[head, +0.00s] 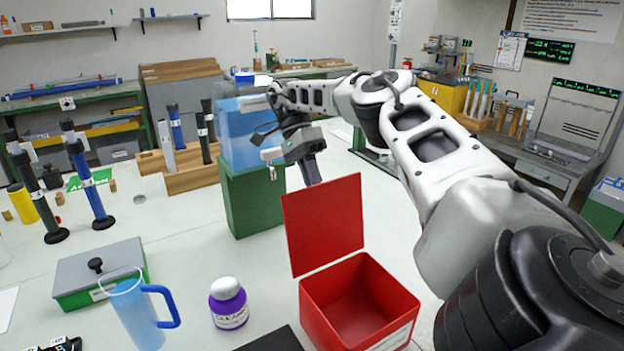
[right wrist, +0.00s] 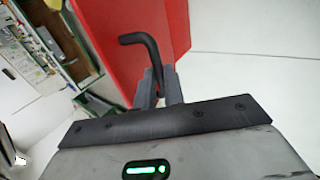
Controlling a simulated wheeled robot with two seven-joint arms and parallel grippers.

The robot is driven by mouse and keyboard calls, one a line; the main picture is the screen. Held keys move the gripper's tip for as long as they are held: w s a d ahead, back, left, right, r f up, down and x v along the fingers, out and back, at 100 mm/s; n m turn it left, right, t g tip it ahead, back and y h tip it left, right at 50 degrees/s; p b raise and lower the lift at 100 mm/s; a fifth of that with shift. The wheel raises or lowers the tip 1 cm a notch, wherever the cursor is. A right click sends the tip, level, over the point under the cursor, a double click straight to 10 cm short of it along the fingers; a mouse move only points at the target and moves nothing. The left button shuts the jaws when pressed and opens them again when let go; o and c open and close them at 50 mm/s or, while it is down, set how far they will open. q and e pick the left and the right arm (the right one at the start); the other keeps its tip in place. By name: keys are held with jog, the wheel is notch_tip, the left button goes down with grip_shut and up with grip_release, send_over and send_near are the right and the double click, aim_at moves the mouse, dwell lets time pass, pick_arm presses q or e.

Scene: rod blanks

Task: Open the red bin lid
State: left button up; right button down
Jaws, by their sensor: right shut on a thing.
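The red bin (head: 400,299) stands on the table at the lower middle of the head view. Its red lid (head: 325,226) stands raised, nearly upright, at the bin's far edge, and the empty-looking inside shows. The lid also fills the upper middle of the right wrist view (right wrist: 120,35). My right gripper (head: 312,177) is behind the lid's top edge, its tips partly hidden. In the right wrist view its fingers (right wrist: 162,88) are shut on the lid's bent black handle (right wrist: 140,39). My left gripper is not in view.
A green bin (head: 248,205) with a blue clear container (head: 240,140) stands behind the lid. A purple jar (head: 228,304), a blue-handled jug (head: 137,310) and a grey-lidded green box (head: 97,272) are left of the red bin. The table right of the lid is clear.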

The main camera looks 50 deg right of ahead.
jog(key=shift+s+f, duration=0.15)
jog(key=shift+f, duration=0.2)
jog(key=c, duration=1.5)
grip_release()
jog(key=shift+r, duration=0.1)
